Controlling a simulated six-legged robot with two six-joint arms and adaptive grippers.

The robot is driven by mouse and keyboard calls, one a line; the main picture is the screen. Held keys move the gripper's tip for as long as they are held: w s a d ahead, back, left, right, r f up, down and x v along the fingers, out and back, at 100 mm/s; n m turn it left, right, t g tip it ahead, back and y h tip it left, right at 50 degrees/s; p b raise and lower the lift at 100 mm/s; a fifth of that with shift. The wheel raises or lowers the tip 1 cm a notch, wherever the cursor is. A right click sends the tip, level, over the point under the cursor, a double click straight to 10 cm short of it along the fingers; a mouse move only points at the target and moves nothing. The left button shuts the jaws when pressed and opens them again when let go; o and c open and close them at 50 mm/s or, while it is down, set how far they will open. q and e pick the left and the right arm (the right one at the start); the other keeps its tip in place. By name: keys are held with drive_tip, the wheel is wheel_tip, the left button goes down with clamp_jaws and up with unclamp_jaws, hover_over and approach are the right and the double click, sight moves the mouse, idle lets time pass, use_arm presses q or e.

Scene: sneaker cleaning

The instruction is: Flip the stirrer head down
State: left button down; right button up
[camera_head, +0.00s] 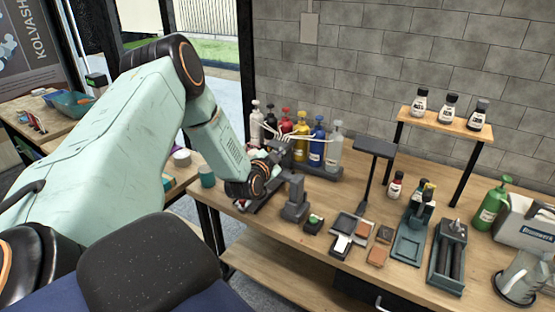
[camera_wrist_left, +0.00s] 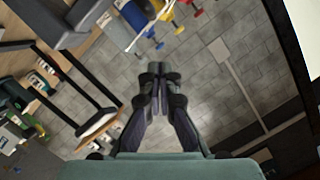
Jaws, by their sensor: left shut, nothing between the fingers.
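My left gripper (camera_head: 276,155) reaches in over the left end of the workbench (camera_head: 330,197), close to the row of coloured bottles. Its fingers are small and dark in the head view. In the left wrist view the left gripper (camera_wrist_left: 156,68) shows its two dark fingers together, with nothing between them. A dark grey upright device (camera_head: 294,200) stands just right of the wrist. It may be the stirrer, but I cannot tell for sure. A low dark base (camera_head: 265,200) beside it is partly hidden by my wrist. My right gripper is not in view.
A rack of coloured bottles (camera_head: 301,135) stands behind the gripper, with thin pale tubes in front. A tall dark stand (camera_head: 375,149) rises mid-bench. A raised shelf (camera_head: 444,122) holds small bottles.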

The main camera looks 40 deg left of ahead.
use_arm(q)
drive_tip(key=shift+p+v, duration=1.25)
drive_tip(key=shift+v, duration=3.65)
drive_tip(key=s+d+f+n+g+h+b, duration=0.3)
drive_tip(key=s+d+f+n+g+b, duration=0.15)
drive_tip(key=d+f, duration=0.6)
drive_tip(key=s+d+f+n+g+h+b, duration=0.3)
drive_tip(key=s+d+f+b, duration=0.25)
drive_tip(key=d+f, duration=0.45)
drive_tip(key=s+d+f+m+g+b, duration=0.2)
drive_tip(key=s+d+f+g+b, duration=0.1)
drive_tip(key=s+f+b, duration=0.4)
drive_tip(key=s+d+f+m+g+b, duration=0.1)
drive_tip(key=s+d+f+g+b, duration=0.3)
drive_tip(key=s+f, duration=1)
drive_tip(key=d+b, duration=0.1)
drive_tip(key=b, duration=0.2)
drive_tip(key=shift+s+f+m, duration=0.2)
drive_tip(key=shift+m, duration=0.15)
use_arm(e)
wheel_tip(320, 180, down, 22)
